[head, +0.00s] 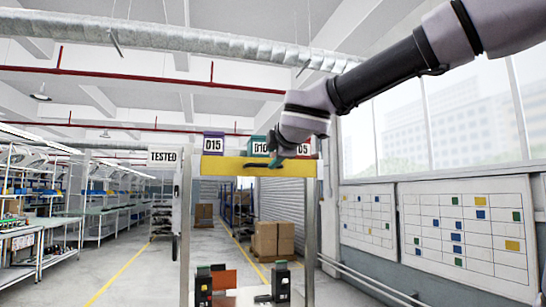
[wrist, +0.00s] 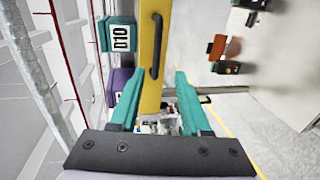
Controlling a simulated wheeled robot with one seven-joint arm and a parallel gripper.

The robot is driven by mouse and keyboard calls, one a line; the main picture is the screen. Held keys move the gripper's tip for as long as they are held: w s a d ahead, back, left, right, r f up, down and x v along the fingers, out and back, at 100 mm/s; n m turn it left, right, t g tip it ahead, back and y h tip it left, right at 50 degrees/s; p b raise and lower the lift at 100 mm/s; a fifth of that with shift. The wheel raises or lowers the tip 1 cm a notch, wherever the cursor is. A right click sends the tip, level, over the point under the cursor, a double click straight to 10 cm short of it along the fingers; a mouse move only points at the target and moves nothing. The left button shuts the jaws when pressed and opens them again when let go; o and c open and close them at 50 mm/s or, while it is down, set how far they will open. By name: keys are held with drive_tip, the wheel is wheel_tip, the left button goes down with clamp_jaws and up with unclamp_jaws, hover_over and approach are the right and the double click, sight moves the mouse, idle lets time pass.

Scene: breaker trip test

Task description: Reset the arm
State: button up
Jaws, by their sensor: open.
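My arm reaches in from the upper right of the head view, and my gripper (head: 262,163) is at the yellow beam across the top of a frame. In the wrist view my gripper (wrist: 159,75) has its two teal fingers apart, with nothing held between them. The yellow beam (wrist: 151,92) with a black handle (wrist: 156,45) runs ahead of the fingers. The handle is beyond the fingertips, apart from them. A teal box marked D10 (wrist: 119,37) and a purple box (wrist: 120,82) sit beside the beam; the purple one is partly hidden by a finger.
In the head view, boxes marked D15 (head: 213,143) and 05 (head: 303,148) stand on the beam. A TESTED sign (head: 164,157) is to the left. Two black devices (head: 203,286) (head: 281,283) and an orange piece (head: 224,279) are below.

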idle(0.6)
drive_tip(key=s+d+f+m+g+h, duration=0.2)
drive_tip(key=d+f+m+h, duration=0.15)
drive_tip(key=d+m, duration=0.4)
drive_tip(key=s+d+f+m+g+h, duration=0.15)
drive_tip(key=d+f+m, duration=0.3)
drive_tip(key=d, duration=0.65)
drive_tip(key=s+d+f+m+g+y, duration=0.1)
drive_tip(key=s+d+f+m+g, duration=0.1)
drive_tip(key=s+f+m, duration=0.4)
drive_tip(key=s+d+f+m+g+y, duration=0.1)
drive_tip(key=s+d+f+m+g, duration=0.1)
drive_tip(key=s+d+f+m, duration=0.2)
drive_tip(key=s+f+m, duration=0.2)
drive_tip(key=s+m, duration=0.1)
drive_tip(key=shift+s+f+y, duration=0.15)
drive_tip(key=shift+f+y, duration=0.25)
